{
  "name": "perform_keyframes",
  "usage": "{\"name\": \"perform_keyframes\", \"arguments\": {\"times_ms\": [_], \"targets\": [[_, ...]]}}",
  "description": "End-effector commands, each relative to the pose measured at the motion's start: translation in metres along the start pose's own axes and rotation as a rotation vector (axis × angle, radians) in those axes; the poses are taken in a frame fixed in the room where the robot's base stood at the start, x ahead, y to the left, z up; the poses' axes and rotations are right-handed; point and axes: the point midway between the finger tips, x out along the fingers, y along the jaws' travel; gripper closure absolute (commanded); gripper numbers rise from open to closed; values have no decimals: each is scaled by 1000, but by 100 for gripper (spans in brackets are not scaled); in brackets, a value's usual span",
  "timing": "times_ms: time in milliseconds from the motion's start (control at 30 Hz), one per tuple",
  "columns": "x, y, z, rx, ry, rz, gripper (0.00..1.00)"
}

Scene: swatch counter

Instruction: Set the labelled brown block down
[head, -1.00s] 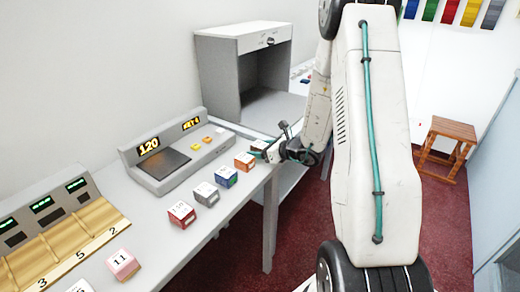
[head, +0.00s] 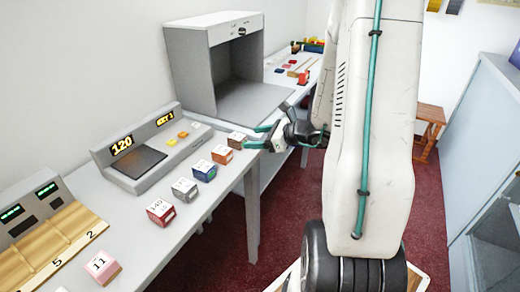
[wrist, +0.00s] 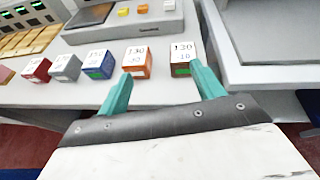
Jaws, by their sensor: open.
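The brown block (head: 237,140) stands upright on the counter at the right end of a row of blocks, nearest the grey box. In the wrist view the brown block (wrist: 182,57) shows a white top and a label with "130". My gripper (head: 257,137) is open and empty, just right of the brown block. In the wrist view my gripper (wrist: 160,76) has its two teal fingers spread, the right one overlapping the block's lower right edge in the picture. I cannot tell whether that finger touches it.
An orange block (head: 222,154) stands close left of the brown one, then blue (head: 203,171), grey (head: 184,189) and red (head: 160,211) blocks. A scale (head: 140,160) sits behind them. A grey open box (head: 190,75) stands beyond. The counter's front edge is close.

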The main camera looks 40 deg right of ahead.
Motion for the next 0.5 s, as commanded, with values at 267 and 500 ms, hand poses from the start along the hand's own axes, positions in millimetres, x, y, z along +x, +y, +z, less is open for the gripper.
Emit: {"name": "perform_keyframes", "arguments": {"times_ms": [267,500], "targets": [[-3,156,105,-679,17,546,33],[-67,261,125,-1331,76,993,33]]}}
